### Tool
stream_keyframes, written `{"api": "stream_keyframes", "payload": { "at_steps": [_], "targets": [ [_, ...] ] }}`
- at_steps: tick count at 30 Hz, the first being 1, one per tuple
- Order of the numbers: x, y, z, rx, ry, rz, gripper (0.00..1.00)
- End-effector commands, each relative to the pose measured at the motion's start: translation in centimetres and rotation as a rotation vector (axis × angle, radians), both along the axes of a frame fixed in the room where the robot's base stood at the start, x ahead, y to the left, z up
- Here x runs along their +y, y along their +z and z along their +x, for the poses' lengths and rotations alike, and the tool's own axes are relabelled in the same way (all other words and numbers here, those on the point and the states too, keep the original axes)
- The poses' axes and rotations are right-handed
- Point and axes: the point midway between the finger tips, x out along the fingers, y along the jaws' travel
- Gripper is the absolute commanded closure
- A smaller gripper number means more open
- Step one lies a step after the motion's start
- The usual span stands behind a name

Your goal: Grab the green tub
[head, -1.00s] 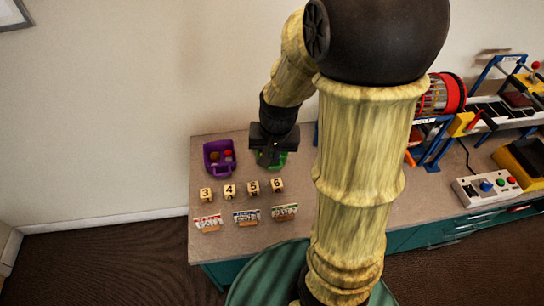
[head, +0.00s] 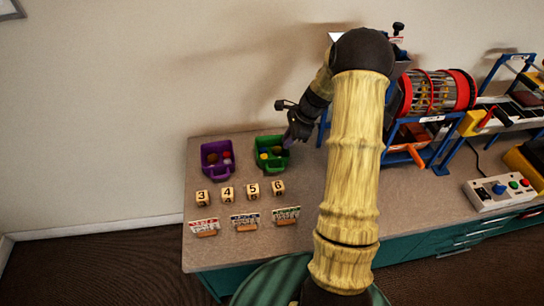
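The green tub (head: 273,166) sits on the table near its back edge, right of a purple tub (head: 209,168). Several small pieces lie in it, one of them yellow and one dark. My gripper (head: 288,141) is at the tub's right rear side, very close to its rim. I cannot tell whether it touches the rim. The fingers are small and dark here, and their gap does not show clearly.
Number blocks (head: 227,194) stand in a row in front of the tubs, with small signs (head: 245,221) nearer the front edge. A machine with a red-rimmed drum (head: 436,92) stands to the right. A control box (head: 498,192) lies front right.

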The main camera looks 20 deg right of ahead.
Motion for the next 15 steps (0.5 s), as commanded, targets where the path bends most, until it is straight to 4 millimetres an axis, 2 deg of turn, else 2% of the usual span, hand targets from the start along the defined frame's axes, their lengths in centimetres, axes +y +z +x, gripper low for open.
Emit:
{"api": "stream_keyframes", "payload": {
  "at_steps": [5, 15],
  "targets": [
    [0.5, -1.2, 0.1, 0.003, 0.003, 0.001, 0.86],
    [2.3, -5.9, 1.0, 0.001, 0.004, 0.0, 0.86]
  ]
}}
